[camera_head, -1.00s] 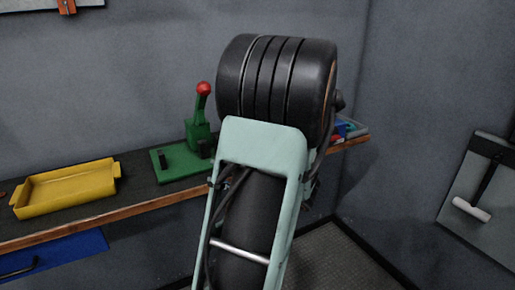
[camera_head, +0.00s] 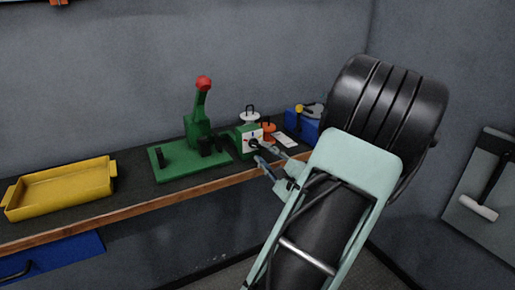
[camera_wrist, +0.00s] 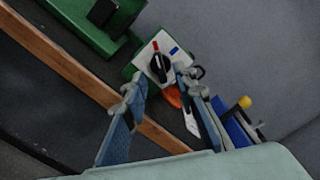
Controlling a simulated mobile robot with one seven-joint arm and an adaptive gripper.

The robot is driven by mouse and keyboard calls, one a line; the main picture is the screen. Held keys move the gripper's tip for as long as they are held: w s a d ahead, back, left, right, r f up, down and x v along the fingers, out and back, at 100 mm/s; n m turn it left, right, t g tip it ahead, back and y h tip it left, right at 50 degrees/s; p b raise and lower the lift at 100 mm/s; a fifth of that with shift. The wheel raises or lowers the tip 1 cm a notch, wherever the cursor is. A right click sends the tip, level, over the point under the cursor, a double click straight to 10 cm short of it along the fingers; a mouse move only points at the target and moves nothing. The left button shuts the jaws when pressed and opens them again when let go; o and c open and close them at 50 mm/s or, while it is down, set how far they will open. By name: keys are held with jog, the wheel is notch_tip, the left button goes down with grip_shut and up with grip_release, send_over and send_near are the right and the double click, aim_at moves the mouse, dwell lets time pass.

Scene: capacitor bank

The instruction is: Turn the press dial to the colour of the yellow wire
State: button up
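The green press (camera_head: 198,130) with a red-knobbed lever stands on the bench. Beside it is a green dial box (camera_head: 246,141) with a white face. The box's black dial (camera_wrist: 158,67) shows in the wrist view, with a red mark and a blue mark above it. A light line shows on the dial, but I cannot tell exactly which mark it points to. My gripper (camera_wrist: 161,76) is open, its two blue-grey fingers apart with the dial at their tips. I cannot tell whether they touch it. In the head view my gripper (camera_head: 263,155) is before the box. I cannot identify a yellow wire.
A yellow tray (camera_head: 60,190) lies at the bench's left. The bench's wooden front edge (camera_head: 150,205) runs below my gripper.

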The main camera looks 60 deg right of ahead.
aim_at(256, 146)
jog(key=x, duration=0.5)
grip_shut()
